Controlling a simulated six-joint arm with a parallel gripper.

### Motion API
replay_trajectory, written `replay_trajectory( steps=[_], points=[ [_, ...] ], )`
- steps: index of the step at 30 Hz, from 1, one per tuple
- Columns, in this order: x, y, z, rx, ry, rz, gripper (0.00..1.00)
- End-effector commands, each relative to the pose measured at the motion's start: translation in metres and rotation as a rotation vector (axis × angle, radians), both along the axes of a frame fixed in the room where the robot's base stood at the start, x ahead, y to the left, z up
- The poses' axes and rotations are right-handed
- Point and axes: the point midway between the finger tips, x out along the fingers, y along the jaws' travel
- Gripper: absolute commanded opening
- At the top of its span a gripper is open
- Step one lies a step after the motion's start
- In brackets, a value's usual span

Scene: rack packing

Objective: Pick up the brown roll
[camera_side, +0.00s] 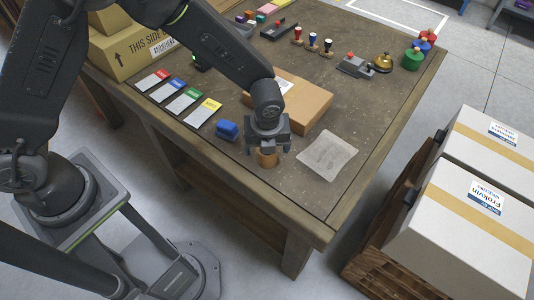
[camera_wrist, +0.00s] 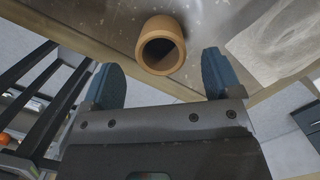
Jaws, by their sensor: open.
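The brown roll (camera_side: 267,158) is a short hollow tube on the table (camera_side: 300,195), near its front edge. In the wrist view the brown roll (camera_wrist: 161,46) shows its round open end, just beyond the fingertips. My gripper (camera_side: 268,146) is directly above the roll in the side view and hides its upper part. In the wrist view my gripper (camera_wrist: 161,75) is open, with one blue-grey finger on each side of the roll's line. No grip on the roll shows. I cannot tell whether the fingers reach down past its top.
A blue block (camera_side: 227,130) lies left of my gripper, and a cardboard box (camera_side: 305,106) lies close behind it. Colored cards (camera_side: 203,113) are at left. White boxes (camera_side: 465,215) stand off the table at right.

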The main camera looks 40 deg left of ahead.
Motion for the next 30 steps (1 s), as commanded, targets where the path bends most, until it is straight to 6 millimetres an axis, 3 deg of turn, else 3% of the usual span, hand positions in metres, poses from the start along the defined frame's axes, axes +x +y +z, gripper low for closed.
replay_trajectory(
  steps=[9,19,30],
  points=[
    [0.008,0.006,-0.042,0.001,0.003,0.002,0.84],
    [0.009,0.006,-0.049,0.0,0.0,0.001,0.84],
    [0.009,0.006,-0.048,0.001,0.001,0.001,0.49]
  ],
)
